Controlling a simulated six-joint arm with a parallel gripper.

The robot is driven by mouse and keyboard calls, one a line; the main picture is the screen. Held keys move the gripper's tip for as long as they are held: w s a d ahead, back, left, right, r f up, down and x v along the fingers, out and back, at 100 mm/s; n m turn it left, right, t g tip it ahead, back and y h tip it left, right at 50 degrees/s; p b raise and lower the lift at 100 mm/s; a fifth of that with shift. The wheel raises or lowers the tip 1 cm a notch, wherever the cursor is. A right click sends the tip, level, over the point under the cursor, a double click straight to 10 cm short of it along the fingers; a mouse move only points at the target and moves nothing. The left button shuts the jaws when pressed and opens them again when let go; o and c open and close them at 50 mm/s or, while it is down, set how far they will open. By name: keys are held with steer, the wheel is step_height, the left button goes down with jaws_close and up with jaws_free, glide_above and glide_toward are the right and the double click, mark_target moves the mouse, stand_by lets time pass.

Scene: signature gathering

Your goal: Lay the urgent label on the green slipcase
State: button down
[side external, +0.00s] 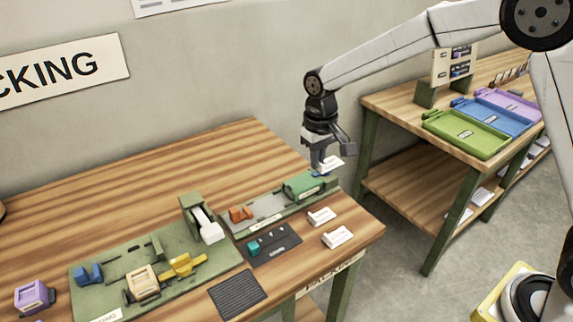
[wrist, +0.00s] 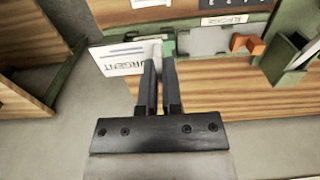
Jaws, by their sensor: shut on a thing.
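My gripper (side external: 320,164) is shut on a white card, the urgent label (side external: 332,162). In the wrist view the fingers (wrist: 158,62) grip the card's right edge, and the card (wrist: 122,60) shows the printed word URGENT along its lower edge. The green slipcase (side external: 304,186) lies at the right end of a long green holder on the wooden table. My gripper holds the label above and slightly right of it in the side view. In the wrist view only a small green piece (wrist: 168,46) shows beside the fingertips; the card and fingers hide the rest.
Two more white cards (side external: 321,216) (side external: 338,237) lie on the table's front right. An orange block (side external: 241,213) sits at the holder's left end. A dark mat (side external: 270,245) lies in front. A second table (side external: 400,106) with coloured trays stands to the right, across a gap.

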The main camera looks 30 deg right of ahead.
glide_above(290, 186)
steer(key=s, duration=0.1)
step_height(290, 186, down, 6)
steer(key=shift+s+d+f, duration=0.1)
steer(key=shift+s+f, duration=0.05)
steer(key=shift+f, duration=0.05)
steer(key=shift+w+f, duration=0.3)
steer(key=shift+w+f, duration=0.15)
steer(key=shift+f, duration=1.65)
steer(key=shift+f, duration=0.15)
steer(key=c, duration=0.8)
jaws_free()
steer(key=shift+w, duration=0.1)
